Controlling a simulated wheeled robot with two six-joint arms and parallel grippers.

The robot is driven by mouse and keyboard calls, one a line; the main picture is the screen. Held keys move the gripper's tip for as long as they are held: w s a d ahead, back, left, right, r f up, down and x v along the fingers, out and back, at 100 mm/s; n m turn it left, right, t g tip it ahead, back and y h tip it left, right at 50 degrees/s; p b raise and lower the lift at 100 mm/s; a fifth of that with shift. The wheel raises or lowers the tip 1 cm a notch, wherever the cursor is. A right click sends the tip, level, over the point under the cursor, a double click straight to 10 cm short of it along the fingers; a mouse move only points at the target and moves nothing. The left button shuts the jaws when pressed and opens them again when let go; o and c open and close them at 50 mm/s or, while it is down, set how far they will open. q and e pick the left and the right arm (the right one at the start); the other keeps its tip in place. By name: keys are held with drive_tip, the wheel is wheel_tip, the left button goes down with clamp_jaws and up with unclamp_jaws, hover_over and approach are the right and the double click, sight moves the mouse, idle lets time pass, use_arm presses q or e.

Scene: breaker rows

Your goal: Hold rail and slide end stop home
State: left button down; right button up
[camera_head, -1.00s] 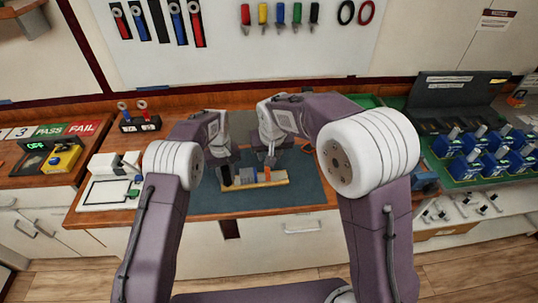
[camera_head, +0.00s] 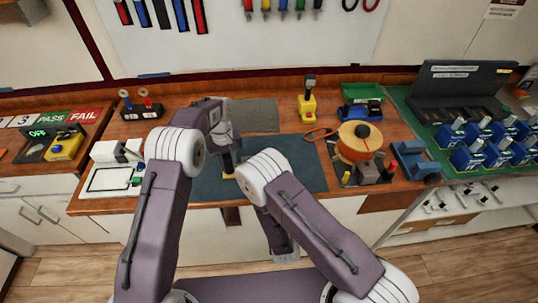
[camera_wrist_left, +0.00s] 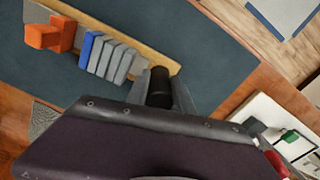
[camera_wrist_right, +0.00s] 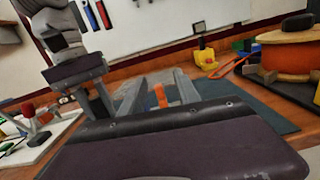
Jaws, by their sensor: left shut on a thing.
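The rail assembly lies on the dark mat. Its long tan base (camera_wrist_left: 128,38) shows in the left wrist view, with a row of grey blocks (camera_wrist_left: 114,60) and a blue block (camera_wrist_left: 90,50) on it. An orange end stop (camera_wrist_left: 62,35) stands beyond the blue block, with a gap between them. My left gripper (camera_head: 230,168) is shut on a black piece (camera_wrist_left: 160,88) at the other end of the rail. My right gripper (camera_wrist_right: 160,92) is open, back from the bench; orange shows between its fingers, apparently beyond them. In the head view my right arm hides most of the rail.
The dark mat (camera_head: 300,165) is clear on its right. An orange spool (camera_head: 362,142) on a stand, a yellow tool (camera_head: 308,102) and a blue holder (camera_head: 414,160) stand to the right. A white tray (camera_head: 110,180) is at the left.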

drive_tip(key=shift+n+g+y, duration=0.5)
drive_tip(key=shift+n, duration=0.1)
drive_tip(key=f, duration=0.1)
drive_tip(key=s+f, duration=0.2)
drive_tip(key=shift+s+a+f, duration=0.1)
drive_tip(key=shift+a+f, duration=0.25)
drive_tip(key=shift+a, duration=0.05)
drive_tip(key=shift+s+a, duration=0.1)
drive_tip(key=shift+a, duration=0.05)
drive_tip(key=w, duration=1.2)
drive_tip(key=shift+w+a, duration=0.1)
drive_tip(key=shift+a, duration=0.15)
clamp_jaws()
